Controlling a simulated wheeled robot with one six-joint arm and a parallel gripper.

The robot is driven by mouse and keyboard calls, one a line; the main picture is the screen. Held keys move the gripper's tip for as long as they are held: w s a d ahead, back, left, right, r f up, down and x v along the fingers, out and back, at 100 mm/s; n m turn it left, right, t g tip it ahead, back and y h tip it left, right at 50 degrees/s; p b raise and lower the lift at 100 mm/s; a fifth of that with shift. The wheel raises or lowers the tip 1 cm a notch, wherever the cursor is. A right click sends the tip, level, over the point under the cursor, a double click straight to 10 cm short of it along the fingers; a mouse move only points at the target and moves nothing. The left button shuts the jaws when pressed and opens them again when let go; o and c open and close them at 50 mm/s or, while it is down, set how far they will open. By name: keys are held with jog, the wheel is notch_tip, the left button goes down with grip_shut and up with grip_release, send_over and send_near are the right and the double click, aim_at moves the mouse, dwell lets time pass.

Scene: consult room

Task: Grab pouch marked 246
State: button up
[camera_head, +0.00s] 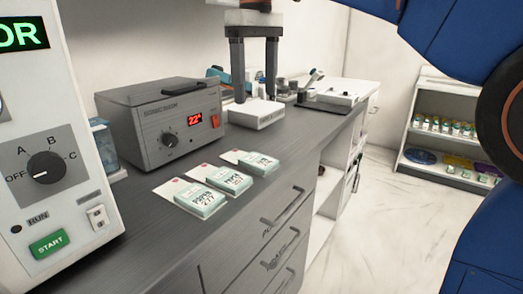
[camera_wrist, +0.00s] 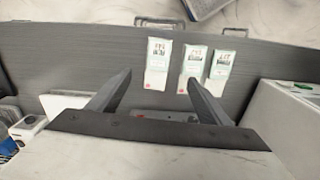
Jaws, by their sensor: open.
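Three pouches with white and pale green labels lie in a row on the grey counter. The near pouch (camera_head: 201,201) seems to read 277. The middle pouch (camera_head: 229,181) has a number like 207, not clear. The far pouch (camera_head: 259,163) has print too small to read. In the wrist view the left pouch (camera_wrist: 159,62), middle pouch (camera_wrist: 193,62) and right pouch (camera_wrist: 222,64) show, their numbers unreadable. My gripper (camera_head: 255,98) is open and empty, above the counter and beyond the pouches in the head view. It also shows in the wrist view (camera_wrist: 159,77).
A white machine (camera_head: 45,150) stands at the left. A white device (camera_head: 256,113) lies below my gripper. The counter front (camera_head: 150,250) is clear. Shelves (camera_head: 445,130) stand at the right.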

aim_at(255, 159)
jog(key=f, duration=1.7)
jog(key=shift+w+a, duration=0.15)
jog(key=shift+w, duration=0.25)
jog(key=c, duration=1.1)
